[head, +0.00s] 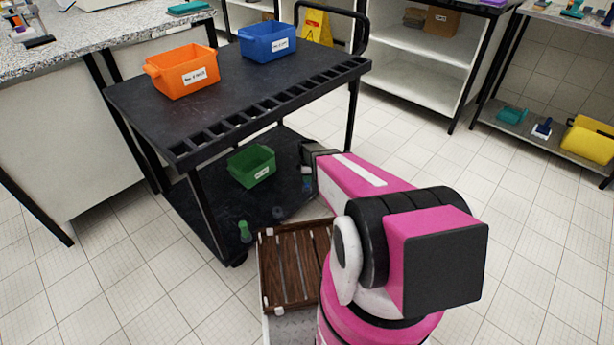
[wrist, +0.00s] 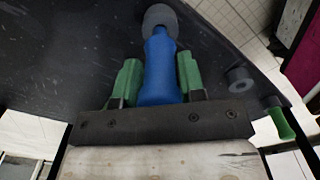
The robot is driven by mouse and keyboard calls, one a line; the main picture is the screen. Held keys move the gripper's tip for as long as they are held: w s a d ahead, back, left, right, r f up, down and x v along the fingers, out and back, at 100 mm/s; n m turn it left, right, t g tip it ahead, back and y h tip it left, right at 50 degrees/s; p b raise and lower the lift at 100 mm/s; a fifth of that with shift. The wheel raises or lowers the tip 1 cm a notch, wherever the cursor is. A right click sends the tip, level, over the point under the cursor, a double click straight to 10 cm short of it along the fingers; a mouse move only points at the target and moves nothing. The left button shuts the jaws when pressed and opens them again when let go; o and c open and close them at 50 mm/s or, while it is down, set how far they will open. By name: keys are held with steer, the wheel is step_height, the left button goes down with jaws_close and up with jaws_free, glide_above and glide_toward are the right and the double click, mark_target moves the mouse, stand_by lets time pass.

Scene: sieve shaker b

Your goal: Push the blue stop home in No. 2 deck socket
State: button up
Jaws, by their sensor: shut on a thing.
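The blue stop (wrist: 160,70) is gripped between the green finger pads of my gripper (wrist: 158,78) in the wrist view. Its far end meets a grey round collar (wrist: 160,16), which looks like a deck socket; how deep it sits I cannot tell. In the head view a small part of the blue stop (head: 307,184) shows below my gripper, over the cart's lower deck (head: 215,208). A second grey socket (wrist: 238,78) looks empty. A green stop (wrist: 284,122) is at another grey socket near the deck edge. No socket numbers are readable.
The green stop also shows in the head view (head: 244,231). A green bin (head: 252,165) stands on the lower deck. The cart's slotted top (head: 225,90) hangs above, with an orange bin (head: 183,73) and a blue bin (head: 267,42). A wooden slatted tray (head: 288,262) is in front.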

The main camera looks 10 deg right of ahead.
steer(key=shift+f, duration=1.4)
steer(key=o, duration=1)
step_height(320, 180, up, 11)
steer(key=shift+f, duration=0.1)
steer(key=s+r+m, duration=0.5)
steer(key=s+r, duration=0.1)
steer(key=s, duration=0.1)
steer(key=s+r+m, duration=0.5)
steer(key=s+r, duration=0.1)
steer(key=s, duration=0.1)
steer(key=s+r+m, duration=0.6)
steer(key=s, duration=0.1)
steer(key=shift+s+r, duration=0.15)
steer(key=shift+r, duration=0.25)
